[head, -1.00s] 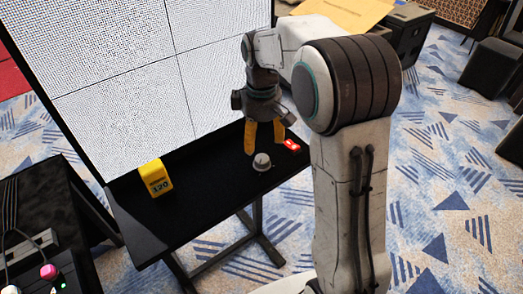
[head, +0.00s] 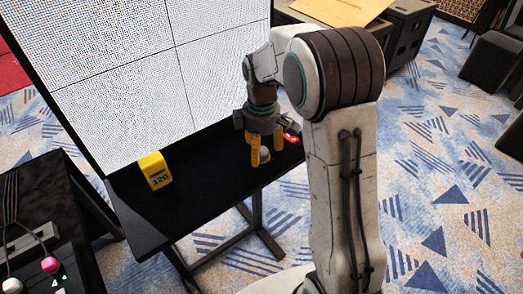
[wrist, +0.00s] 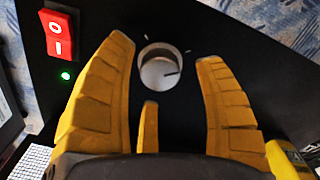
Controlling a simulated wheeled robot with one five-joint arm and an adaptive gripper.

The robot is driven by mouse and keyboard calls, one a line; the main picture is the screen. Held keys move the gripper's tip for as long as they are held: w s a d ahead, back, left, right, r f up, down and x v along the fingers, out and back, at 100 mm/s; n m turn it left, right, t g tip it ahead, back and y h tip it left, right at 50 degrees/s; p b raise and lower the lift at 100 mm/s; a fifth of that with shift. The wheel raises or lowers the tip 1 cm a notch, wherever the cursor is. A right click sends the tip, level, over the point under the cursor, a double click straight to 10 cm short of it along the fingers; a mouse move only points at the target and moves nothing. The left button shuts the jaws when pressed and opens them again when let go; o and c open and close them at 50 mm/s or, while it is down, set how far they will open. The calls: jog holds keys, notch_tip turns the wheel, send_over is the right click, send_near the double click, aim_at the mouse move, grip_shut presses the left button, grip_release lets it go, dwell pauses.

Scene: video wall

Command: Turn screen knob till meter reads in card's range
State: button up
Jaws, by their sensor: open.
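The round pale knob (wrist: 160,68) sits on the black table top (head: 190,200), with a dark pointer line toward the right in the wrist view. In the head view the knob (head: 264,156) is partly hidden by my fingers. My gripper (head: 267,152) is open, its yellow fingers pointing down at the knob. In the wrist view the gripper (wrist: 168,50) has one finger on each side of the knob, with gaps showing. A yellow card (head: 155,171) stands at the left of the table, showing "120"; its smaller print is unreadable. No meter reading can be made out.
A red switch (wrist: 57,33) marked O and I, with a lit green light (wrist: 65,76), is beside the knob. The large screen (head: 140,70) rises behind the table, showing a fine speckle. A dark console (head: 45,240) stands at the left.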

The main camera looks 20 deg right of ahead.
jog(key=shift+f, duration=0.7)
jog(key=shift+c, duration=0.2)
jog(key=c, duration=1.2)
